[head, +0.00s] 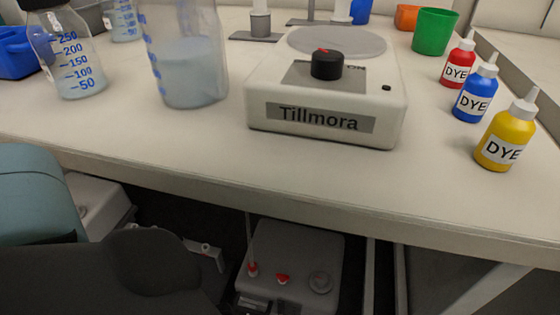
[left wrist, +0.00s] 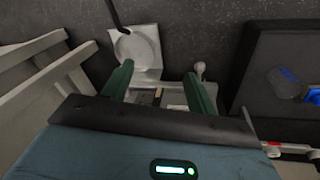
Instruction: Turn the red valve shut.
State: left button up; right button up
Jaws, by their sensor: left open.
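Under the bench in the head view, a grey box (head: 300,245) carries small red parts, one at its left (head: 252,268) and one near its middle (head: 283,280). I cannot tell which is the red valve. A round grey knob (head: 320,282) sits to their right. My left arm enters at the lower left, and its fingertips are not visible there. In the left wrist view my left gripper (left wrist: 158,88) is open, its two green fingers apart with nothing held. A small red part (left wrist: 272,150) on a pale bar shows right of the gripper. My right gripper is not in view.
The bench top (head: 200,150) overhangs the box. On it stand a Tillmora stirrer (head: 262,112), glass vessels and dye bottles. Bench legs stand right of the box. The wrist view shows a pale device with a round plate (left wrist: 135,48) and a dark box (left wrist: 265,65).

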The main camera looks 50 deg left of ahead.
pick_arm(q)
jog(key=n+y+p, duration=0.1)
jog(key=n+p, duration=0.1)
send_near(282, 276)
jog(key=s+d+f, duration=0.4)
jog(key=s+f, duration=0.1)
jog(key=f, duration=0.2)
jog(key=w+a+r, duration=0.1)
jog(key=w+r, duration=0.1)
jog(key=w+a+r+n+g, duration=0.1)
jog(key=w+r, duration=0.1)
jog(key=w+a+r+n+p, duration=0.1)
jog(key=w+r, duration=0.1)
jog(key=w, duration=0.1)
jog(key=shift+a+r+g+y, duration=0.1)
jog(key=shift+a+g+y, duration=0.05)
jog(key=shift+g+y, duration=0.25)
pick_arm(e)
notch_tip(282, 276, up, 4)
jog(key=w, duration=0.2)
pick_arm(q)
jog(key=shift+s+f+b, duration=0.1)
jog(key=shift+f+b, duration=1.9)
jog(key=shift+f, duration=1.95)
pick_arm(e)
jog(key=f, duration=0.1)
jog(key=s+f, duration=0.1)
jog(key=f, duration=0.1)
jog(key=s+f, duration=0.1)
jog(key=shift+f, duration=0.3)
